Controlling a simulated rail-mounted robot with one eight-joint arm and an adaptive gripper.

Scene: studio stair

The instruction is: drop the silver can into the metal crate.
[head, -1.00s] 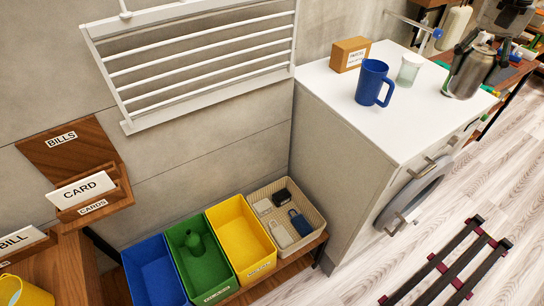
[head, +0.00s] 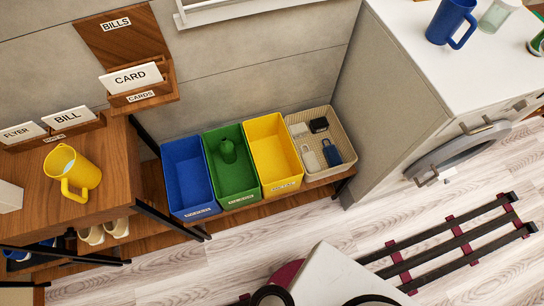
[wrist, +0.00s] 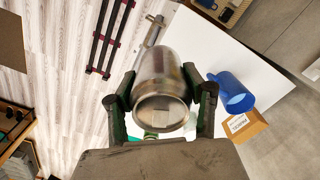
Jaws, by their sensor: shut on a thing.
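My gripper (wrist: 159,82) shows in the wrist view with a dark green finger on each side of the silver can (wrist: 163,92). It is shut on the can, whose round end faces the camera. The can is above the white washing machine top (wrist: 235,52). My gripper and the can are out of the head view. Three open crates stand in a row on a low shelf: blue (head: 187,175), green (head: 231,165) and yellow (head: 272,155). A green bottle (head: 227,150) lies in the green crate.
A beige basket (head: 341,128) with small items is right of the yellow crate. The washing machine (head: 392,105) stands beyond it. A blue mug (head: 450,22) is on its top. A yellow jug (head: 72,172) is on the left desk. Dark rails (head: 440,245) cross the floor.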

